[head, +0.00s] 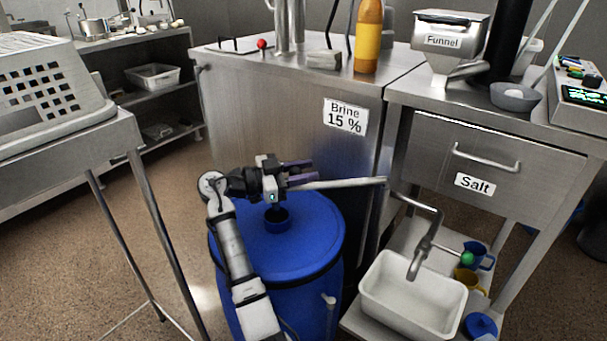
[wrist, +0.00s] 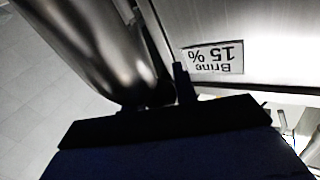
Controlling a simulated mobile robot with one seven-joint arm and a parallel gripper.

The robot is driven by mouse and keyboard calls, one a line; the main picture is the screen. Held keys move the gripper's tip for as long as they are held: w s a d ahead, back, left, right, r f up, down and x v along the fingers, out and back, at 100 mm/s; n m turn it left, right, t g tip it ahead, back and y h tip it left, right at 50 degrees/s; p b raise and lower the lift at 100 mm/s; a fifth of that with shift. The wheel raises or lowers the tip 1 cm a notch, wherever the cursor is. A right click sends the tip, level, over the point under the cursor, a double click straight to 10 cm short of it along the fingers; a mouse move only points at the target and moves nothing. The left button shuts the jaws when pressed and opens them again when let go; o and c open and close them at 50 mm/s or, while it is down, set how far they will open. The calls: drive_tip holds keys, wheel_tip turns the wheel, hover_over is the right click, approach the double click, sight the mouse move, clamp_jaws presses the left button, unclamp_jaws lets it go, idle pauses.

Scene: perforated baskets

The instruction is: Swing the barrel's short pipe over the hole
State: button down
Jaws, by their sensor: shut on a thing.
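The blue barrel (head: 318,225) stands in front of the steel brine cabinet. The light grey pipe runs right from the fingers towards the cabinet's corner, right of the hole. The exact grip is hard to see. In the wrist view a large metal tube (wrist: 95,45) passes close by at upper left, and a dark blue shape fills the bottom.
The cabinet bears a "Brine 15 %" label (head: 346,117). To the right, a bent tap (head: 436,225) with a green knob hangs over a white basin (head: 412,297), with mugs beside it. A steel table with a perforated basket (head: 45,90) stands at left. Floor shows between table and barrel.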

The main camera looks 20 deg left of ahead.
drive_tip(key=shift+w+r, duration=0.1)
drive_tip(key=shift+w, duration=0.05)
idle(0.3)
drive_tip(key=c, duration=1.1)
unclamp_jaws()
drive_tip(key=shift+w+a, duration=0.1)
drive_tip(key=v, duration=0.7)
drive_tip(key=shift+s+a, duration=0.2)
